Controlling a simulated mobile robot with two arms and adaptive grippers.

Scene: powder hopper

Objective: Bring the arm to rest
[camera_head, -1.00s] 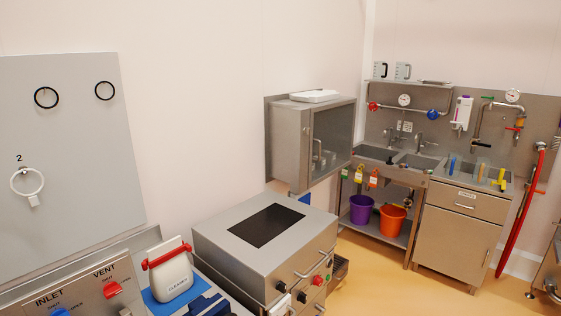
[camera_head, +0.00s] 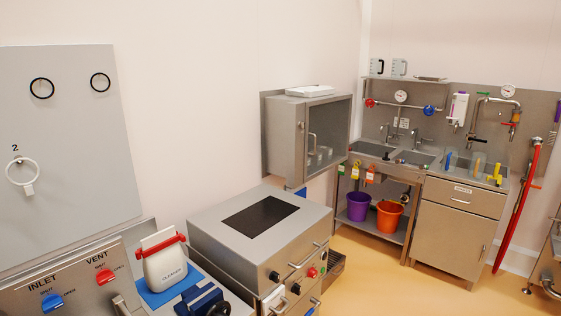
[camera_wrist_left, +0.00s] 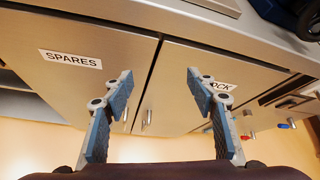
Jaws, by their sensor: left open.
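My left gripper (camera_wrist_left: 160,88) shows in the left wrist view. Its two blue-grey fingers are spread wide apart and nothing is between them. Behind the fingers are steel cabinet doors, one with a label reading SPARES (camera_wrist_left: 70,59) and one with a label partly hidden by the right finger. I cannot tell whether the fingertips touch the doors, but they look apart from them. Neither gripper nor arm shows in the head view.
In the head view, a steel box unit (camera_head: 262,229) stands beside a cleaner container (camera_head: 165,265) and a blue device (camera_head: 203,303). A panel with INLET and VENT handles (camera_head: 78,285) is at lower left. Sinks (camera_head: 413,158) and buckets (camera_head: 389,218) stand farther back. Orange floor (camera_head: 365,280) is clear.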

